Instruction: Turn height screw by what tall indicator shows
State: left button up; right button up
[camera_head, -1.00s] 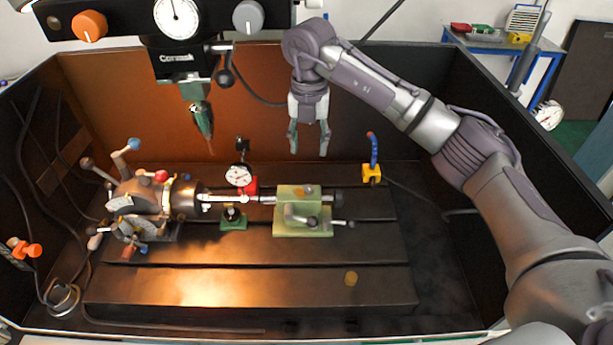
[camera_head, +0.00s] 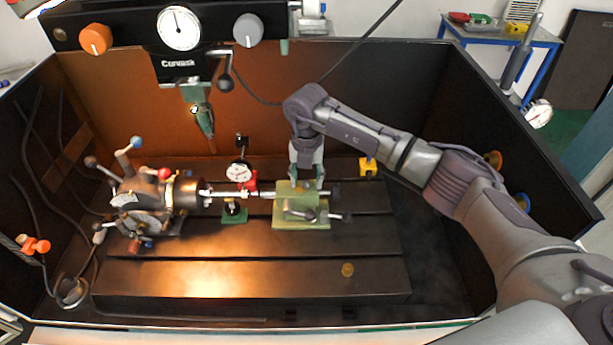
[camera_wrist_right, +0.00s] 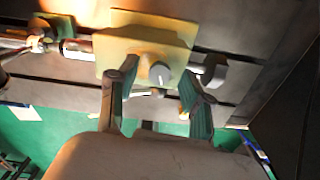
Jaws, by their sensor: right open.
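The green tailstock block (camera_head: 285,213) stands on the slotted table, right of the middle. A small round screw head (camera_wrist_right: 160,73) shows on its top in the right wrist view; I take it as the height screw. My right gripper (camera_wrist_right: 156,82) is open, pointing down over the block, with its fingers either side of the screw head. I cannot tell if they touch it. The tall indicator (camera_head: 239,171), a white dial on a post with a red part, stands left of the block. Its needle is too small to read. My left gripper is not in view.
The indexing chuck (camera_head: 151,195) with several levers stands at left, a bar running to the tailstock. A shorter indicator on a green base (camera_head: 234,217) is beside the bar. The machine head (camera_head: 180,65) hangs above. A yellow block (camera_head: 367,166) stands behind right.

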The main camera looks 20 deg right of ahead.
grip_shut()
jog(key=n+b, duration=0.1)
jog(key=b, duration=0.1)
jog(key=n+b, duration=0.1)
jog(key=b, duration=0.1)
jog(key=shift+f+n, duration=0.25)
jog(key=shift+n, duration=0.05)
jog(key=shift+r+n, duration=0.2)
jog(key=shift+n, duration=0.2)
grip_release()
jog(key=shift+r, duration=0.2)
